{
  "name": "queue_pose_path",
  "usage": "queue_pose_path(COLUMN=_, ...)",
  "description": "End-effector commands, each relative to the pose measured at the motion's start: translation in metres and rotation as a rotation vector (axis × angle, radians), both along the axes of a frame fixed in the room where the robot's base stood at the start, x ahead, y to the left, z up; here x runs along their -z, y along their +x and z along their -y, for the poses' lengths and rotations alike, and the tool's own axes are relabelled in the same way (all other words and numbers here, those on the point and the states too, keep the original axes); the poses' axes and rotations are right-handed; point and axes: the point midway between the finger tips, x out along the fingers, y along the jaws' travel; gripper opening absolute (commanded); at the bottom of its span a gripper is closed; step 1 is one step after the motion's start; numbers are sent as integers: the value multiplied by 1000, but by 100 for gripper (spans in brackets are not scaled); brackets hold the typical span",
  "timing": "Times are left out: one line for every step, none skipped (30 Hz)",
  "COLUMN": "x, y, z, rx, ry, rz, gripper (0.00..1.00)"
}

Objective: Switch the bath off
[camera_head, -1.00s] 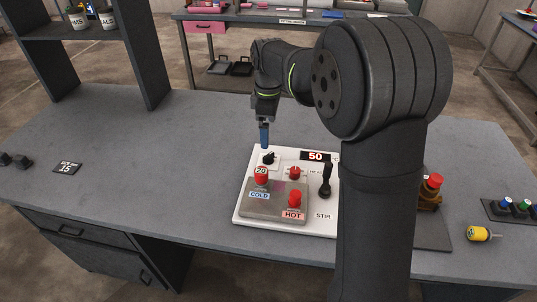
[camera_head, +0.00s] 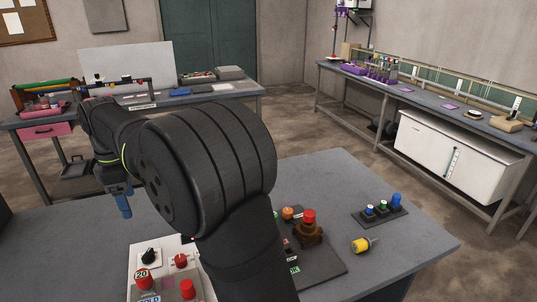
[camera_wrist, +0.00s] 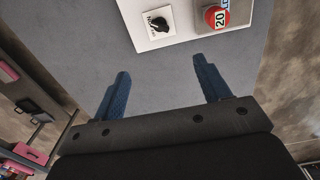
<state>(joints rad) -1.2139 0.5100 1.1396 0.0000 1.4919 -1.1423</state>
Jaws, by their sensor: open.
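The bath's white control panel (camera_head: 133,272) is at the bottom of the head view, partly cut off by the frame and hidden by my arm. A black rotary knob (camera_head: 148,256) sits on its far left corner. A red knob (camera_head: 181,261), a red cap marked 20 (camera_head: 142,275) and another red cap (camera_head: 187,289) are nearby. My gripper (camera_head: 123,203) is left of and beyond the panel. In the wrist view its blue fingers (camera_wrist: 164,88) are spread and empty, over bare table. The black knob (camera_wrist: 160,23) and panel edge (camera_wrist: 178,41) lie beyond the fingertips, apart from them.
Right of my arm a dark board (camera_head: 318,268) carries a brown piece with a red cap (camera_head: 309,218). A yellow piece (camera_head: 361,245) and a small rack with blue and green caps (camera_head: 380,214) stand farther right. Bare grey tabletop (camera_head: 60,235) lies to the left.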

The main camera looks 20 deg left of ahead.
Motion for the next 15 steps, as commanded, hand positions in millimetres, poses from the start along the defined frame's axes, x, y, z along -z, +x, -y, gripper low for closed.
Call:
queue_pose_path(x=0, y=0, z=0, rx=0, ry=0, rz=0, gripper=59)
queue_pose_path(x=0, y=0, z=0, rx=0, ry=0, rz=0, gripper=53)
queue_pose_path(x=0, y=0, z=0, rx=0, ry=0, rz=0, gripper=45)
queue_pose_path(x=0, y=0, z=0, rx=0, ry=0, rz=0, gripper=39)
queue_pose_path(x=0, y=0, z=0, rx=3, ry=0, rz=0, gripper=34)
queue_pose_path(x=1, y=0, z=0, rx=12, ry=0, rz=0, gripper=34)
queue_pose_path(x=2, y=0, z=0, rx=25, ry=-1, rz=-1, gripper=34)
queue_pose_path(x=3, y=0, z=0, rx=43, ry=-1, rz=-1, gripper=34)
queue_pose_path(x=4, y=0, z=0, rx=79, ry=-1, rz=0, gripper=34)
queue_pose_path(x=6, y=0, z=0, rx=114, ry=-1, rz=0, gripper=34)
queue_pose_path(x=8, y=0, z=0, rx=157, ry=-1, rz=0, gripper=34)
queue_pose_path(x=12, y=0, z=-1, rx=223, ry=-1, rz=0, gripper=34)
queue_pose_path(x=14, y=0, z=-1, rx=279, ry=-1, rz=0, gripper=34)
queue_pose_path(x=17, y=0, z=-1, rx=339, ry=-2, rz=-1, gripper=34)
queue_pose_path(x=21, y=0, z=-1, rx=422, ry=-2, rz=-1, gripper=34)
